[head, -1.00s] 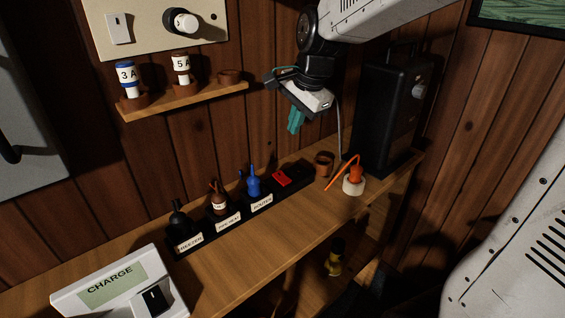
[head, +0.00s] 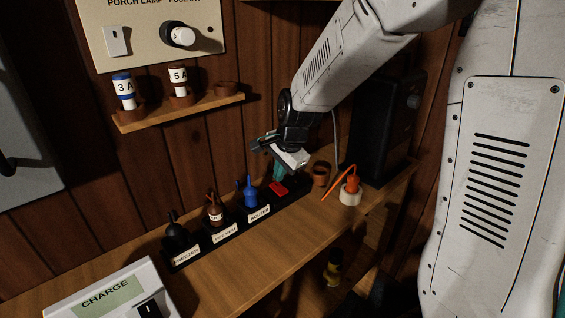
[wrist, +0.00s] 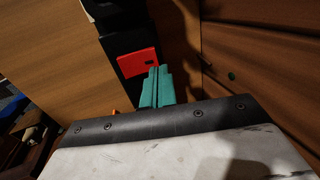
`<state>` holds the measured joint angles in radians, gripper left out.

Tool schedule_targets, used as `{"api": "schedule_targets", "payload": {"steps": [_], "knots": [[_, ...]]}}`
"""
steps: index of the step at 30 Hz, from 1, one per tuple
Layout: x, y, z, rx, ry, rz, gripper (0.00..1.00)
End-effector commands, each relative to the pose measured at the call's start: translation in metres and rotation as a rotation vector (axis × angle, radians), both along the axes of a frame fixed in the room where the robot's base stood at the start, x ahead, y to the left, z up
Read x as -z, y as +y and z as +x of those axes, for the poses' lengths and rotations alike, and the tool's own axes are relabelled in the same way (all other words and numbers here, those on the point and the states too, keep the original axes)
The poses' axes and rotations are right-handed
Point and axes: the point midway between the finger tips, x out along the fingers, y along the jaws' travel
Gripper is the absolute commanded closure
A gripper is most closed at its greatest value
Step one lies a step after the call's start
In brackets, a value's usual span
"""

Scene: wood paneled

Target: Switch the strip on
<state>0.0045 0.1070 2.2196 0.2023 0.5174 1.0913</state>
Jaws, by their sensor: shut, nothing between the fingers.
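The black power strip (head: 236,226) lies along the back of the wooden bench. A black, a brown and a blue plug sit in it, behind white labels. Its red switch (head: 279,188) is at the strip's right end, and it also shows in the wrist view (wrist: 128,67). My gripper (head: 278,172), with teal fingers, points down just above and behind the red switch. In the wrist view the closed teal fingertips (wrist: 157,72) are beside the switch's lower right corner. I cannot tell whether they touch it. Nothing is between the fingers.
An orange plug (head: 352,180) sits in a white round socket right of the strip, near a brown cup (head: 320,173) and a tall black box (head: 385,125). A shelf (head: 180,112) with fuses is on the wall. A CHARGE device (head: 105,295) stands at front left.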

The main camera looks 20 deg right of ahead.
Motion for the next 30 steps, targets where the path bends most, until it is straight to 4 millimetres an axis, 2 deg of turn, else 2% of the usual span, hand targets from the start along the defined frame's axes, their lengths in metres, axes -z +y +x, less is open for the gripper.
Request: {"api": "schedule_targets", "payload": {"steps": [12,17,30], "knots": [[0.0035,0.0005,0.0013,0.000,0.002,-0.001,1.00],[0.0090,0.0031,0.0056,-0.005,0.060,-0.018,1.00],[0.0070,0.0011,-0.0001,-0.002,0.065,-0.019,1.00]]}}
